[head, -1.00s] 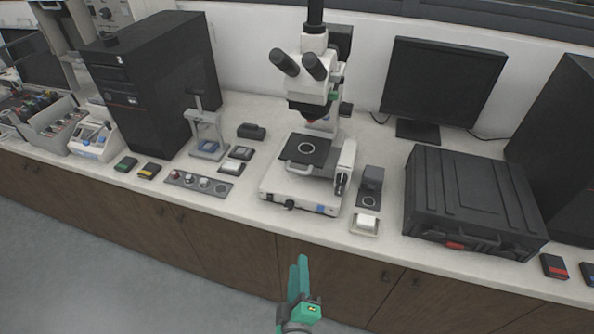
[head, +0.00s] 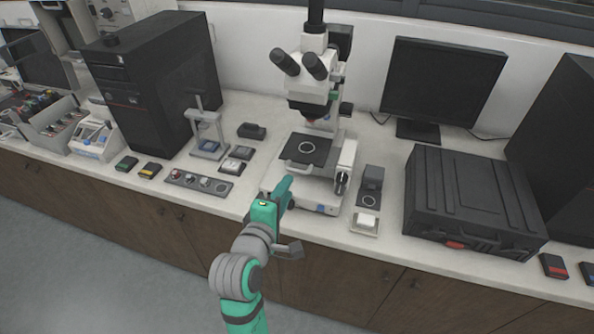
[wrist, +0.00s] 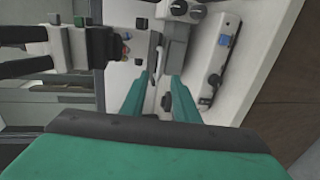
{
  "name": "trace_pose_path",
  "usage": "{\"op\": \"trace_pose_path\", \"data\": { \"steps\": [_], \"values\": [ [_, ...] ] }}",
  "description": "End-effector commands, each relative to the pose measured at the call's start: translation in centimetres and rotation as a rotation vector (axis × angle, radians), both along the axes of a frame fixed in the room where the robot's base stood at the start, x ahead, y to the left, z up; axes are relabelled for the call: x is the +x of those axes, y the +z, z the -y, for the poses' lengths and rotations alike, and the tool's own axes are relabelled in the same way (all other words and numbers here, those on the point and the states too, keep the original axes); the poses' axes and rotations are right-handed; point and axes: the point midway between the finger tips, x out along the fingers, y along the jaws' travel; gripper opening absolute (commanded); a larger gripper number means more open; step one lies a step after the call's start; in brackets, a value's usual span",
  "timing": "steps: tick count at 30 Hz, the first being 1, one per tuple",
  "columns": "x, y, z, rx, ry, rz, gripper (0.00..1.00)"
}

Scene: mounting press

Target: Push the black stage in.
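The black stage (head: 306,150) is a flat dark plate with a pale ring mark, on top of the white microscope base (head: 322,190). A white bar handle (head: 297,167) runs along its front edge. My gripper (head: 286,183) is over the front of the base, just short of and a little left of the handle, with no contact visible. In the wrist view my gripper (wrist: 158,82) has its two teal fingers apart and nothing held between them. The arm hides the front left of the base.
The microscope head (head: 312,80) hangs above the back of the stage. A control strip (head: 198,183) lies to the left, and a small dark device (head: 371,182) stands to the right. A black case (head: 470,205) fills the right of the counter.

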Motion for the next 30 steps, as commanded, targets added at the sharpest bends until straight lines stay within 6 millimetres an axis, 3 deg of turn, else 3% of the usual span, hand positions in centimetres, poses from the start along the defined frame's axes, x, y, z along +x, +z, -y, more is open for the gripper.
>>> {"op": "trace_pose_path", "data": {
  "steps": [15, 21, 30],
  "values": [
    [7.7, -1.8, 2.5, 0.003, -0.001, 0.001, 0.28],
    [9.1, -2.2, 3.0, 0.002, 0.001, 0.002, 0.28],
    [9.3, -2.2, 3.1, 0.002, 0.001, 0.002, 0.28]
  ]
}}
